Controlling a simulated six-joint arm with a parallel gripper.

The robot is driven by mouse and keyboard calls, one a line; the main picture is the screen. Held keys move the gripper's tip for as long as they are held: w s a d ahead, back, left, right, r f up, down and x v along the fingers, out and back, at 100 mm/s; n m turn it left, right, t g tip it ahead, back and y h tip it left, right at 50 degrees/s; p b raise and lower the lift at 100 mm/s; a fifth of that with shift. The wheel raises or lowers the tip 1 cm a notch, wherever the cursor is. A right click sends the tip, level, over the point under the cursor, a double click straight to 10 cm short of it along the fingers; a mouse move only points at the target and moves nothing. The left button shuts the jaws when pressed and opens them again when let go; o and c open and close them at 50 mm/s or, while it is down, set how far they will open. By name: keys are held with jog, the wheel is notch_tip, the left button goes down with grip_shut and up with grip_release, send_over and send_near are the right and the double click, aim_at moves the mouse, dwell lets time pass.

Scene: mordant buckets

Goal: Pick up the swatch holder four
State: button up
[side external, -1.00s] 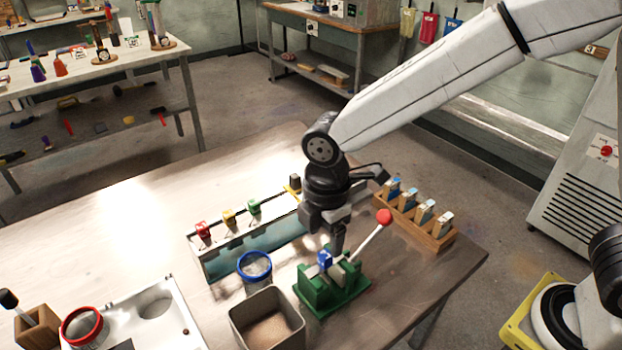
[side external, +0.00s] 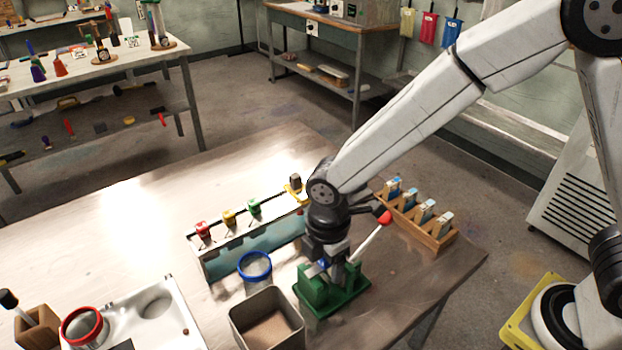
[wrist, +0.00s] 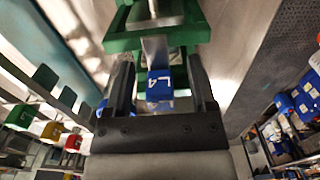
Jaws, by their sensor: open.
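The swatch holder four is a blue-topped piece (wrist: 159,84) with a white marking that looks like a 4, seen in the wrist view. It sits in a green clamp (side external: 349,290) with a red-knobbed lever; the clamp also shows in the wrist view (wrist: 118,42). My gripper (side external: 331,272) is low over the clamp, pointing down. In the wrist view my gripper (wrist: 160,80) is open, with one finger on each side of the blue top and gaps visible. In the side view my gripper mostly hides the holder.
A grey open box (side external: 240,318) and a blue-rimmed jar (side external: 255,267) stand close to the left of the clamp. A rack (side external: 215,265) with red, yellow and green holders is behind them. A wooden rack (side external: 440,242) with several blue-and-white pieces stands behind right.

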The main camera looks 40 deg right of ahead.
jog(key=shift+f, duration=0.35)
grip_shut()
dwell(0.3)
jog(key=shift+r, duration=0.15)
